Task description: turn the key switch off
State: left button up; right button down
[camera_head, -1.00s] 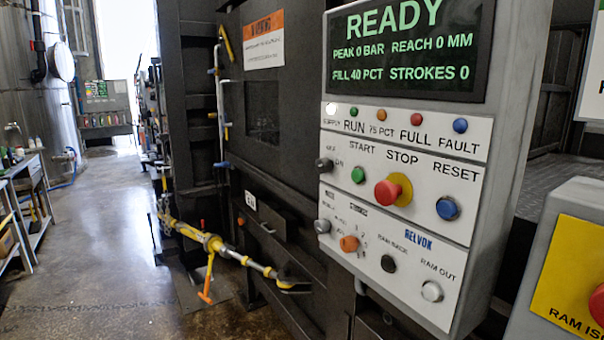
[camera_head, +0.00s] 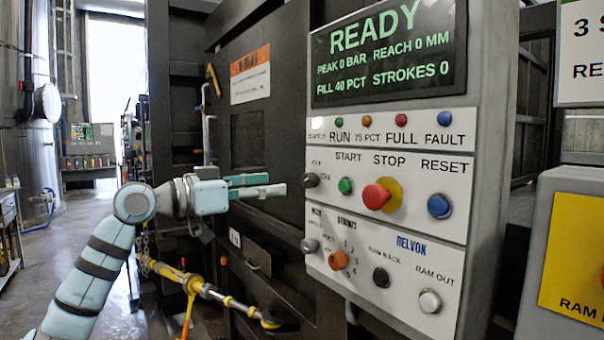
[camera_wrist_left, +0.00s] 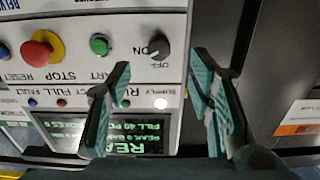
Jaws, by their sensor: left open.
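The key switch is a dark grey knob (camera_head: 311,180) at the left edge of the white control panel (camera_head: 440,235), beside OFF and ON lettering. It also shows upside down in the left wrist view (camera_wrist_left: 158,46); I cannot tell surely which mark it points to. My left gripper (camera_head: 277,185) is open and empty, with its teal fingers pointing at the knob from the left. In the left wrist view its two fingertips (camera_wrist_left: 163,65) are spread, with the knob beyond them and apart from them. My right gripper is not in view.
A green START button (camera_head: 345,186) and red STOP button (camera_head: 377,196) sit right of the knob. Below are a grey knob (camera_head: 309,246) and an orange selector (camera_head: 338,260). The display (camera_head: 390,55) reads READY. A yellow-plated box (camera_head: 572,250) stands at the right.

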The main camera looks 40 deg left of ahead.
aim_at(305, 182)
pick_arm(q)
jog(key=p+x, duration=0.1)
jog(key=x, duration=0.1)
jog(key=p+x, duration=0.1)
jog(key=x, duration=0.2)
jog(key=p+x, duration=0.1)
jog(key=x, duration=0.2)
jog(key=shift+d+r, duration=0.2)
jog(key=shift+r, duration=0.2)
jog(key=shift+w+f, duration=0.2)
jog(key=shift+w, duration=0.15)
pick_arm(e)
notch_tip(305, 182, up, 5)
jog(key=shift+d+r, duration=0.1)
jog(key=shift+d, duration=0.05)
pick_arm(q)
grip_shut()
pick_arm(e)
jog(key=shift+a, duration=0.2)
